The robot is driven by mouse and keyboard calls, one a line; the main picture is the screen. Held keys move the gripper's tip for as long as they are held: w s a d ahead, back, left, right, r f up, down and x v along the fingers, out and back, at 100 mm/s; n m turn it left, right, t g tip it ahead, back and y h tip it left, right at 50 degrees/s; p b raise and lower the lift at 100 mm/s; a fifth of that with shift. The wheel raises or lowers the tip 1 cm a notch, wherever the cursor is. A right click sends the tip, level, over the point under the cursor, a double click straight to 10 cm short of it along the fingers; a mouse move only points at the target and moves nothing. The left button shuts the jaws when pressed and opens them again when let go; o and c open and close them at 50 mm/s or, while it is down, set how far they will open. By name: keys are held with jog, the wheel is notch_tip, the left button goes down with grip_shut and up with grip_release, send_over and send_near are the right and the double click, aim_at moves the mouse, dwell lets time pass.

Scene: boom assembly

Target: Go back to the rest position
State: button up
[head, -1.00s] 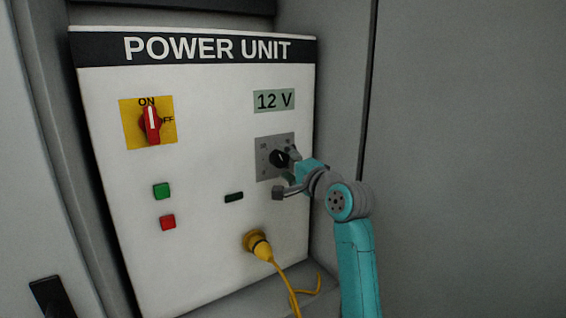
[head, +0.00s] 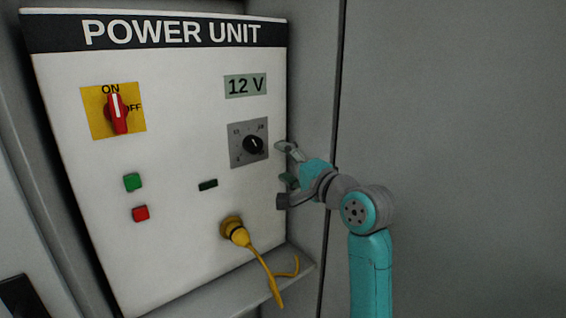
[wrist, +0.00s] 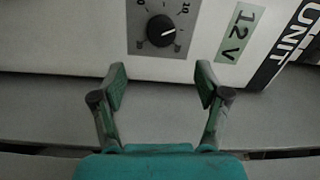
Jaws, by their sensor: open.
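My gripper (head: 283,163) is open and empty, to the right of the black rotary knob (head: 253,145) in the head view and apart from it. In the wrist view my gripper (wrist: 160,82) shows two spread fingers with nothing between them. The knob (wrist: 161,31) is beyond the fingertips there, on its grey plate. The power unit (head: 190,215) is a white panel with a label reading 12 V (head: 245,86) above the knob.
The panel also bears a red switch (head: 117,113) on a yellow plate, pointing near ON, a green button (head: 132,182), a red button (head: 140,214) and a yellow plug (head: 234,231) with a cable. A plain grey wall (head: 460,120) stands to the right.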

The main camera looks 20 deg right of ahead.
jog(key=s+f+h, duration=0.1)
jog(key=s+f, duration=0.2)
jog(key=f, duration=0.7)
jog(key=s+f+h, duration=0.2)
jog(key=s+f, duration=0.1)
jog(key=f, duration=0.7)
jog(key=s+a+f+n+g+h, duration=0.1)
jog(key=s+a+f+n+h, duration=0.15)
jog(key=s+f, duration=1.1)
jog(key=s+f+n+g, duration=0.15)
jog(key=s+f, duration=0.25)
jog(key=s, duration=0.5)
jog(key=s+f+n+t, duration=0.1)
jog(key=s+f+n, duration=0.2)
jog(key=s, duration=0.5)
jog(key=s+r+n, duration=0.1)
jog(key=s+n, duration=0.2)
jog(key=s, duration=0.6)
jog(key=s+a+r+n+g, duration=0.1)
jog(key=s+n, duration=0.1)
jog(key=s, duration=0.7)
jog(key=shift+s+a+r+n, duration=0.15)
jog(key=shift+s+r+n, duration=0.1)
jog(key=shift+r+n, duration=0.15)
